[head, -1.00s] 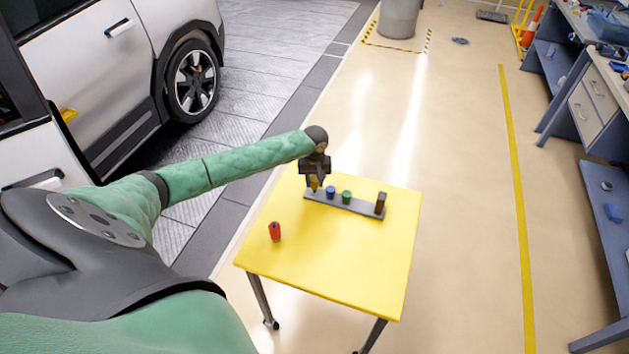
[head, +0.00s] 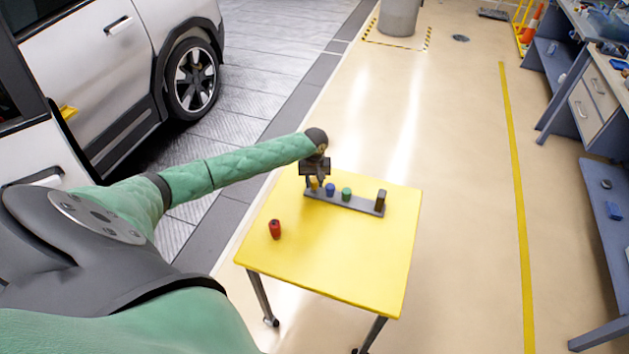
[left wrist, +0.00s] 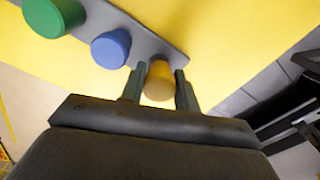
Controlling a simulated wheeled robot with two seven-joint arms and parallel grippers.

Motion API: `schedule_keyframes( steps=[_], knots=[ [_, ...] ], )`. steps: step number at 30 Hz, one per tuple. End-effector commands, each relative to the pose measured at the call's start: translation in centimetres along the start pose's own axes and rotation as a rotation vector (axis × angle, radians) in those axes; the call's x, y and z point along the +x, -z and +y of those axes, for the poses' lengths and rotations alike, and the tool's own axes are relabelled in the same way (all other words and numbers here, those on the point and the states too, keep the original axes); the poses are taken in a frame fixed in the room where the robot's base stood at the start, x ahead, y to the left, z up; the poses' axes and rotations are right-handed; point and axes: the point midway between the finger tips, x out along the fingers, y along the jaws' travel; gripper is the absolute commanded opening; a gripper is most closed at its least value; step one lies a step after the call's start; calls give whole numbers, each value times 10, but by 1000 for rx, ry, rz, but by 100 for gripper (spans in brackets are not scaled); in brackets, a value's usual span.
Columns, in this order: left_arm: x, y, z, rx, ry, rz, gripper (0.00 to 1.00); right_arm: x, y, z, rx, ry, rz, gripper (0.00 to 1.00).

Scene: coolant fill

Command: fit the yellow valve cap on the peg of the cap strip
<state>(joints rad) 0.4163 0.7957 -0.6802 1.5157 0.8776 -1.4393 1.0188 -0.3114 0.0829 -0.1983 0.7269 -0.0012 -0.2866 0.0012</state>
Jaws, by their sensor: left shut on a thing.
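The yellow valve cap (left wrist: 158,82) is between the fingers of my left gripper (left wrist: 159,88), which is shut on it, in the left wrist view. In the head view my left gripper (head: 315,183) is at the left end of the grey cap strip (head: 345,202), with the yellow cap (head: 314,184) small between its fingers. The cap is over the strip's end; the peg is hidden, so I cannot tell whether the cap is seated. A blue cap (head: 330,188) and a green cap (head: 347,194) stand on the strip beside it. My right gripper is not in view.
The strip lies on a yellow table (head: 330,260). A dark brown block (head: 380,201) stands at its right end. A red can-like object (head: 275,229) stands on the table's left side. The table's front part is clear. A car (head: 130,60) stands at the left.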

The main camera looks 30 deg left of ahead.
Motion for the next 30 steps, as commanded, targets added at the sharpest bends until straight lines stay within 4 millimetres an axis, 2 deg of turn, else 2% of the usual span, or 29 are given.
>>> schedule_keyframes(
  steps=[19,20,23,30],
  knots=[
    [13,0,0,1,0,-1,10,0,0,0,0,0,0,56],
    [13,0,0,1,0,-1,35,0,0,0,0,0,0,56],
    [13,0,0,1,0,0,55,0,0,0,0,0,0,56],
    [13,0,0,1,0,0,57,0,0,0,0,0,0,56]
  ],
)
